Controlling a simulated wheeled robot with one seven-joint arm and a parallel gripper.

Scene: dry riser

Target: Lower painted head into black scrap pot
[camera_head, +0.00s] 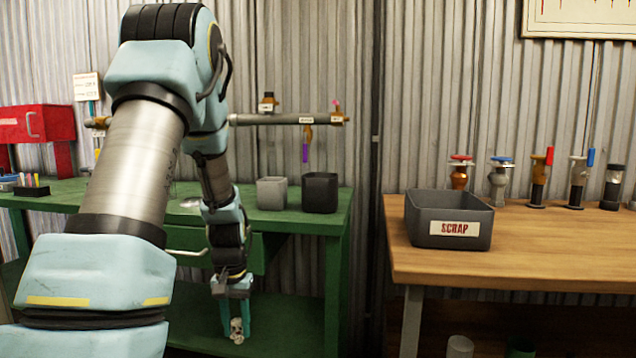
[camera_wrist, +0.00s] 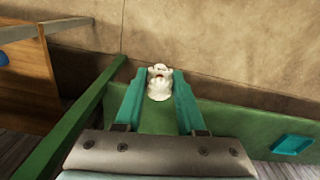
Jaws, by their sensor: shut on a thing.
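My gripper (camera_head: 236,320) hangs low in front of the green bench, its two teal fingers shut on a small whitish painted head (camera_head: 237,331). In the wrist view the head (camera_wrist: 160,83) sits between the fingertips, with dark marks on it. Its lower part is partly hidden by the fingers. A black square pot (camera_head: 320,192) stands on the green bench, above and to the right of my gripper. Another dark pot (camera_head: 521,347) shows partly under the wooden table. The grey box labelled SCRAP (camera_head: 420,232) stands on that table. I cannot see inside the pots.
A grey pot (camera_head: 272,193) stands just left of the black one. The green bench (camera_head: 300,222) has a lower shelf and legs near my gripper. A pipe (camera_head: 270,119) runs above the pots.

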